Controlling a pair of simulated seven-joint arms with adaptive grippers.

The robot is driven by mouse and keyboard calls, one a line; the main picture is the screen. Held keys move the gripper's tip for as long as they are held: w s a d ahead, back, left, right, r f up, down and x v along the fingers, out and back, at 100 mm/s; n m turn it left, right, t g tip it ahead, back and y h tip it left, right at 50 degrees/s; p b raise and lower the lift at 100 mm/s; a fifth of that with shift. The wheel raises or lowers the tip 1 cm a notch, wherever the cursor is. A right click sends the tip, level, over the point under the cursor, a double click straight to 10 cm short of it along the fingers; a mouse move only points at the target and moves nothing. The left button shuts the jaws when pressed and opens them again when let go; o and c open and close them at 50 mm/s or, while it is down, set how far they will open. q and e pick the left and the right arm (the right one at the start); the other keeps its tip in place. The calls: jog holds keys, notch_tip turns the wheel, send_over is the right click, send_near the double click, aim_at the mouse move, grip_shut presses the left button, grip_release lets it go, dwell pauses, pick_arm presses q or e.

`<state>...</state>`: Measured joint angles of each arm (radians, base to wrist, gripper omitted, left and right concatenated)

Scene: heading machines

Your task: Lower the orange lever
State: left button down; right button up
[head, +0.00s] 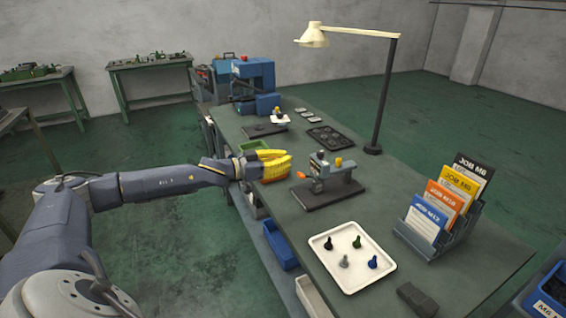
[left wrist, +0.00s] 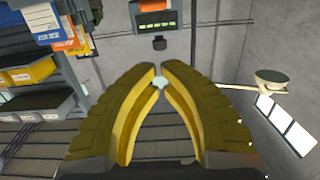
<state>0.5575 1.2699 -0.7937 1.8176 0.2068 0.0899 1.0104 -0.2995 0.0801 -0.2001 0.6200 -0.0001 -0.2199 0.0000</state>
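The orange lever (head: 301,175) shows as a small orange-tipped handle on the left side of a small grey bench machine (head: 330,184). My left gripper (head: 290,162) has yellow ribbed fingers and is just left of the machine, slightly above the lever's tip in the picture. In the left wrist view its fingertips (left wrist: 160,68) come together with nothing clearly held between them. I cannot tell from the head view whether the fingers touch the lever. My right gripper is in no view.
A white tray (head: 338,274) with several small coloured pieces lies in front of the machine. A card rack (head: 452,240) stands at the right.

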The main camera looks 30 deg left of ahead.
pick_arm(q)
send_over(306, 176)
jog(key=shift+a+f, duration=0.2)
jog(key=shift+f, duration=0.15)
jog(key=shift+w+f, duration=0.1)
jog(key=shift+f, duration=0.15)
jog(key=shift+s+a+f, duration=0.15)
jog(key=shift+s+f, duration=0.1)
jog(key=shift+f, duration=0.3)
jog(key=shift+s+a+f, duration=0.1)
jog(key=shift+s+f, duration=0.1)
jog(key=shift+f, duration=0.3)
jog(key=shift+s+a+f, duration=0.15)
jog(key=shift+s+f, duration=0.1)
jog(key=shift+f, duration=0.3)
jog(key=shift+d, duration=0.1)
